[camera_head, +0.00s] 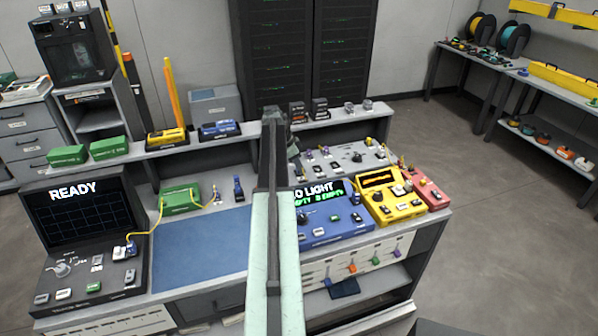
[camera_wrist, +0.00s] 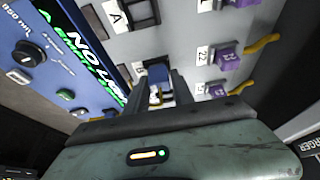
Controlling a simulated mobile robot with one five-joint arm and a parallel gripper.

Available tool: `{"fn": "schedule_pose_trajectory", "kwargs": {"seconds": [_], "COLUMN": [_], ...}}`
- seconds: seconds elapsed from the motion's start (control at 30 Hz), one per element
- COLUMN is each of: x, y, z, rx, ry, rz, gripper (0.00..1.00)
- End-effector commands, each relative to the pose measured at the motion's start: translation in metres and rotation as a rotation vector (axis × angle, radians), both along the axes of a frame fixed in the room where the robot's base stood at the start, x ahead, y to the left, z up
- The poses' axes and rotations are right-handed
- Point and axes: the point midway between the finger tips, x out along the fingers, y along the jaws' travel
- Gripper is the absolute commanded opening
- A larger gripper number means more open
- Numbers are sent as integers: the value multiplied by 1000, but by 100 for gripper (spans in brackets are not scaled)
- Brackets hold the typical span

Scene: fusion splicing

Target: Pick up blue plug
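A blue plug (camera_wrist: 158,73) shows in the wrist view in the labelled grey panel, straight beyond my gripper (camera_wrist: 160,88). A small pale part shows just below the plug, between the fingers. The two dark fingers stand apart, one on each side of the plug; I see no clear grip on it. In the head view my arm reaches over the bench to the grey panel (camera_head: 345,157). My fingers and this plug are hard to make out there behind the arm.
Purple plugs (camera_wrist: 225,56) with yellow leads sit to the right in the wrist view. The blue light meter (camera_head: 332,218) and yellow device (camera_head: 390,197) stand in front of the panel. A blue mat (camera_head: 200,248) lies bare at left.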

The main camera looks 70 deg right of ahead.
Motion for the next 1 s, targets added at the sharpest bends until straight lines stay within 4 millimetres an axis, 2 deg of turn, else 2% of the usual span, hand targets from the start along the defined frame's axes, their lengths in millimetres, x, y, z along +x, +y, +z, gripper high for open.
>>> {"fn": "schedule_pose_trajectory", "kwargs": {"seconds": [0.03,0.07,0.1,0.47,0.8,0.87,1.0], "x": [0,0,0,-1,-1,-9,-23], "y": [0,0,0,0,1,18,49], "z": [0,0,0,5,45,38,41], "rx": [0,0,0,0,0,0,0], "ry": [0,0,0,0,0,0,0], "rz": [0,0,0,-1,-1,-1,-1], "gripper": [12,4,0,0,0,0,0]}}
